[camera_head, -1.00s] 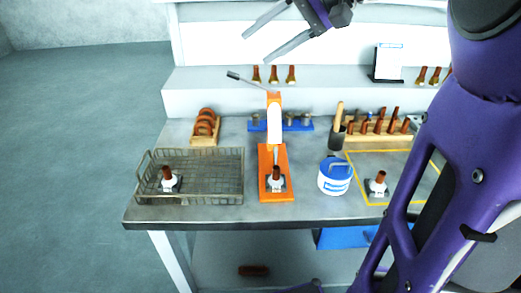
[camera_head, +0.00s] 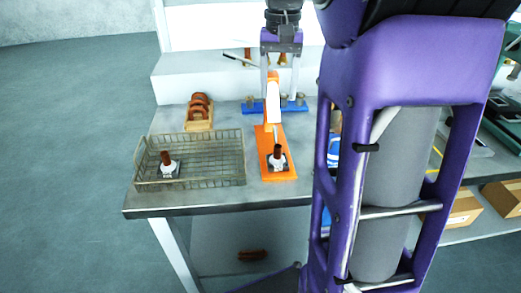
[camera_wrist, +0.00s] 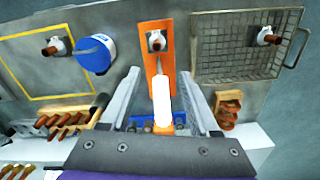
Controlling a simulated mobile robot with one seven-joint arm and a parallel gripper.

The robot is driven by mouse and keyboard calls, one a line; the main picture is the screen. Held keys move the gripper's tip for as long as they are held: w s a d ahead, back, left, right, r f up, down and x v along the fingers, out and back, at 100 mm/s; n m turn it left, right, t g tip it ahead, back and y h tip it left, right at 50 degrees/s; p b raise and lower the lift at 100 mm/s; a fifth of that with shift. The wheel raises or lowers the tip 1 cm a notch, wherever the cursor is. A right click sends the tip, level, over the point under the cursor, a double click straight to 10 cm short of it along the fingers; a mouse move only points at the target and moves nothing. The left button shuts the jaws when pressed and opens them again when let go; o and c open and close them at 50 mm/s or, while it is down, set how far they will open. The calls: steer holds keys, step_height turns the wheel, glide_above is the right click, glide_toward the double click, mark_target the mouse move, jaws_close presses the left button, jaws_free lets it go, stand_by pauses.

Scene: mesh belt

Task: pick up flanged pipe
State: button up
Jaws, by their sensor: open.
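A second flanged pipe (camera_head: 167,165) stands in the wire basket (camera_head: 215,178). A third flanged pipe (camera_wrist: 55,47) is inside the yellow outline, hidden behind my arm in the head view. My gripper (camera_head: 278,94) points down over the back of the press, fingers apart and empty. In the wrist view its fingers (camera_wrist: 158,78) lie on either side of the white press handle, with the press pipe beyond them.
A blue-and-white tub (camera_wrist: 96,54) stands beside the press. A wooden rack of brown rings (camera_head: 199,112) is behind the basket. A blue rack (camera_wrist: 178,129) and a rack of brown pegs (camera_wrist: 60,127) are near the shelf. Bare tabletop lies between basket and press.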

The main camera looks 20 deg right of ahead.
steer(key=b, duration=0.3)
glide_toward(278, 146)
steer(key=f, duration=0.5)
steer(key=shift+a+f, duration=0.2)
steer(key=shift+a, duration=0.05)
steer(key=shift+d+f+b, duration=0.15)
steer(key=shift+f+b, duration=0.2)
steer(key=shift+f, duration=2.35)
jaws_close()
steer(key=shift+r, duration=0.1)
